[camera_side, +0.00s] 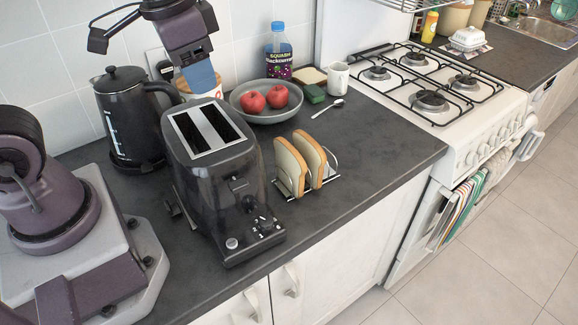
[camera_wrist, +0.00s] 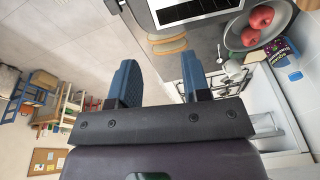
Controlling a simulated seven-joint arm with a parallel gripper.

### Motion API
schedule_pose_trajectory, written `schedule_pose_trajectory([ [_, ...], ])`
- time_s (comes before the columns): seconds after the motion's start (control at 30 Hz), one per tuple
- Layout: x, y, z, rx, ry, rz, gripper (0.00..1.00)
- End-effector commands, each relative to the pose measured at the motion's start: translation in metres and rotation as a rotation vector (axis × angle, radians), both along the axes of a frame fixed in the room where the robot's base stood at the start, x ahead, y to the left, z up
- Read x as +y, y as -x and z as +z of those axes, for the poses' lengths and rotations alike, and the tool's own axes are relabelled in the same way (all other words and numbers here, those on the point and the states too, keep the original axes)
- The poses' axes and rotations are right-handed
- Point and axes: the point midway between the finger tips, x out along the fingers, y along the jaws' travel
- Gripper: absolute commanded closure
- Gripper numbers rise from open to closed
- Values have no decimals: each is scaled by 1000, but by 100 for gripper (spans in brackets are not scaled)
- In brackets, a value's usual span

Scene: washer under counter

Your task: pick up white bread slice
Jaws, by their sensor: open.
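Two white bread slices (camera_side: 291,165) (camera_side: 311,155) with brown crusts stand upright in a wire toast rack (camera_side: 330,178) in the middle of the counter. My gripper (camera_side: 205,84) is above the back of the counter, behind the toaster and well away from the rack. In the wrist view its two blue fingers (camera_wrist: 159,78) are apart with nothing between them.
A black toaster (camera_side: 222,180) stands left of the rack, with a kettle (camera_side: 130,115) behind it. A grey plate (camera_side: 266,115) with two red apples, a green sponge (camera_side: 314,93), a mug (camera_side: 336,78) and a spoon (camera_side: 328,108) lie behind. The counter right of the rack is clear up to the stove (camera_side: 430,95).

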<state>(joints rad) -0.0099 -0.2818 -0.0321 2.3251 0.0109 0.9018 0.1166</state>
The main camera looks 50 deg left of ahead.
Motion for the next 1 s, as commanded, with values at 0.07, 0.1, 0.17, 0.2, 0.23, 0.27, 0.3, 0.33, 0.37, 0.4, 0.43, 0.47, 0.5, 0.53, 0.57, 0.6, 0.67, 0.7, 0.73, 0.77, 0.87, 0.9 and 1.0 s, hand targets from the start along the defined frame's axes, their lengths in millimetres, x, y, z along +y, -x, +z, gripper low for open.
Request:
schedule_pose_trajectory([
  [0.07, -2, -23, -16, 71, -20, -112, 56],
  [0.1, -3, -34, -23, 99, -29, -181, 56],
  [0.17, -6, -50, -36, 140, -39, -292, 56],
  [0.2, -7, -61, -45, 165, -43, -372, 56],
  [0.23, -8, -69, -52, 182, -46, -436, 56],
  [0.27, -10, -77, -60, 198, -48, -502, 56],
  [0.3, -11, -87, -70, 217, -50, -593, 56],
  [0.33, -13, -95, -77, 229, -50, -667, 56],
  [0.37, -14, -102, -85, 239, -51, -743, 56],
  [0.4, -16, -112, -94, 247, -51, -849, 56],
  [0.43, -17, -119, -100, 249, -53, -923, 56],
  [0.47, -18, -125, -104, 248, -56, -994, 56],
  [0.5, -19, -132, -107, 242, -61, -1081, 56],
  [0.53, -20, -136, -107, 236, -67, -1141, 56],
  [0.57, -20, -140, -106, 226, -75, -1197, 56],
  [0.6, -21, -145, -103, 211, -89, -1263, 56],
  [0.67, -21, -149, -98, 195, -106, -1347, 56],
  [0.7, -21, -150, -98, 192, -112, -1392, 56],
  [0.73, -21, -149, -98, 191, -114, -1420, 56],
  [0.77, -21, -149, -98, 191, -115, -1442, 56],
  [0.87, -21, -149, -103, 189, -118, -1484, 56],
  [0.9, -21, -148, -108, 191, -117, -1488, 56],
  [1.0, -20, -147, -126, 194, -115, -1490, 56],
])
